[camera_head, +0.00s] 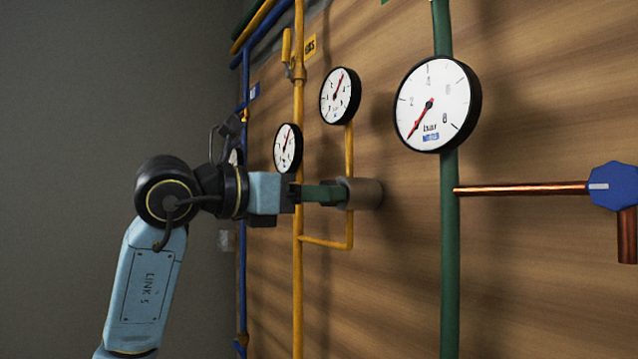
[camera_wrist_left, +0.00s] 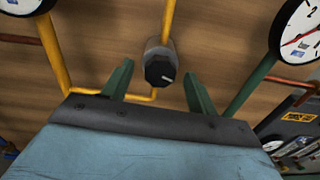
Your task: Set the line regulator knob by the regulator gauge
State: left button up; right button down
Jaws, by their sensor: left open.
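The line regulator (camera_head: 368,194) is a grey cylinder on the yellow pipe at the wall. Its dark knob (camera_wrist_left: 158,71) with a white mark faces me in the left wrist view. My left gripper (camera_head: 340,193) is open, its green fingers reaching to the regulator's front end. In the left wrist view my left gripper (camera_wrist_left: 157,69) has one finger on each side of the knob, with gaps. In the head view the fingers hide the knob. A white gauge (camera_head: 340,95) stands above the regulator on the same yellow pipe, its red needle pointing up and right.
A smaller-looking gauge (camera_head: 288,149) sits left, near my wrist. A large gauge (camera_head: 432,104) is on the green pipe (camera_head: 449,250), needle pointing down-left. A copper pipe (camera_head: 525,188) leads right to a blue valve handle (camera_head: 613,186). Yellow pipes run close beside my fingers.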

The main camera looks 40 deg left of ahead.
pick_arm(q)
jog(key=shift+w+d, duration=0.25)
jog(key=shift+w, duration=0.3)
jog(key=c, duration=1)
jog(key=shift+n, duration=1)
jog(key=o, duration=1)
